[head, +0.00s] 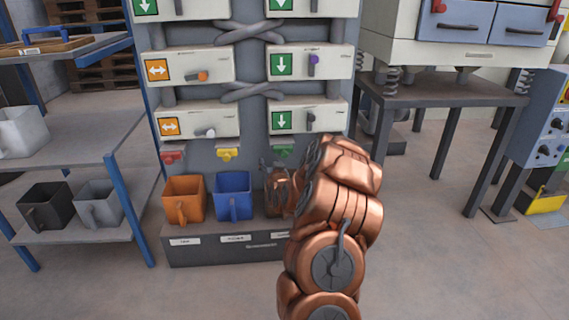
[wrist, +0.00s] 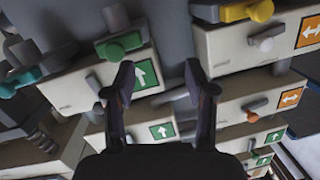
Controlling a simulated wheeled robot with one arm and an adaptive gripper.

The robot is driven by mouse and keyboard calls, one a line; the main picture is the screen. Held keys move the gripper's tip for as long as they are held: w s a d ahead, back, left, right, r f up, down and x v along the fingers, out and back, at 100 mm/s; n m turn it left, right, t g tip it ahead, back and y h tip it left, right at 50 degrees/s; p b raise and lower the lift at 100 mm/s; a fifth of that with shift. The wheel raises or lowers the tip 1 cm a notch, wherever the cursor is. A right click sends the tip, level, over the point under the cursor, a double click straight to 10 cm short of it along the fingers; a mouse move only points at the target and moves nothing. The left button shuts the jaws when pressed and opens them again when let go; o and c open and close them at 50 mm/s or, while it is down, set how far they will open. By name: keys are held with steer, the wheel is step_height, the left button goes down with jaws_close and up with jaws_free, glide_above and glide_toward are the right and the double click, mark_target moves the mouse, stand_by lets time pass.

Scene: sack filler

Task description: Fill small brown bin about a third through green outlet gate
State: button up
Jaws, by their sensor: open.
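The green outlet gate (head: 283,150) is on the filler's front at the right of the row, beside my wrist in the head view. In the wrist view, which is turned upside down, its green handle (wrist: 122,46) is close to the left fingertip; contact cannot be told. My gripper (wrist: 158,72) is open, with nothing between its fingers. A brown bin (head: 273,210) appears to stand on the base ledge right of the blue bin, mostly hidden behind my arm. Its contents cannot be seen.
A yellow gate (head: 227,154) and a red gate (head: 172,157) are left of the green one. An orange bin (head: 184,198) and a blue bin (head: 233,195) stand below them. A shelf (head: 75,140) with more bins is at the left. The front floor is clear.

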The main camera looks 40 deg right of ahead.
steer(key=m+h, duration=0.1)
steer(key=h, duration=0.1)
glide_toward(285, 156)
steer(key=x, duration=0.3)
steer(key=shift+b+x, duration=1.6)
steer(key=shift+x, duration=2.3)
steer(key=shift+r, duration=0.1)
steer(key=shift+c, duration=0.3)
jaws_close()
